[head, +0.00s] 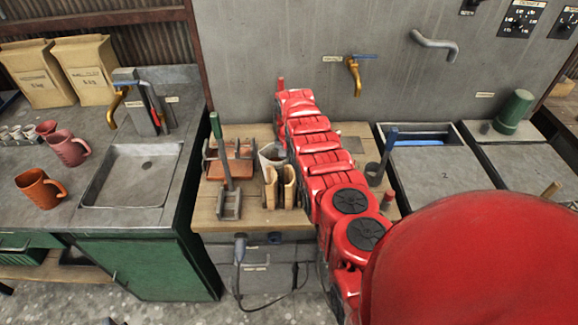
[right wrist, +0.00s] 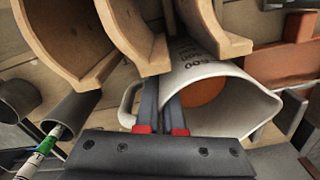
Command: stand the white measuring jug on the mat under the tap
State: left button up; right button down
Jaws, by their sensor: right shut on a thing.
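The white measuring jug (head: 272,154) is at the middle of the wooden bench, partly hidden by my right arm. In the right wrist view the jug (right wrist: 232,79) shows its dark printed marks, handle and wide mouth. An orange-brown round area shows inside; I cannot tell what it is. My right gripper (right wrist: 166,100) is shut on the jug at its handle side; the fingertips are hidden. The wall tap (head: 354,72) is brass with a blue lever. A dark flat patch, seemingly the mat (head: 352,145), lies below it on the bench. My left gripper is out of view.
Wooden holders with curved cutouts (head: 289,184) stand close beside the jug. A rack with a reddish-brown block (head: 232,162) is to the left. A dark holder with a blue-handled tool (head: 375,174) stands right of the mat. Another tap (head: 117,102) is over the sink (head: 130,177).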

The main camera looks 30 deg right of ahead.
jog(key=c, duration=1)
grip_release()
jog(key=shift+c, duration=0.2)
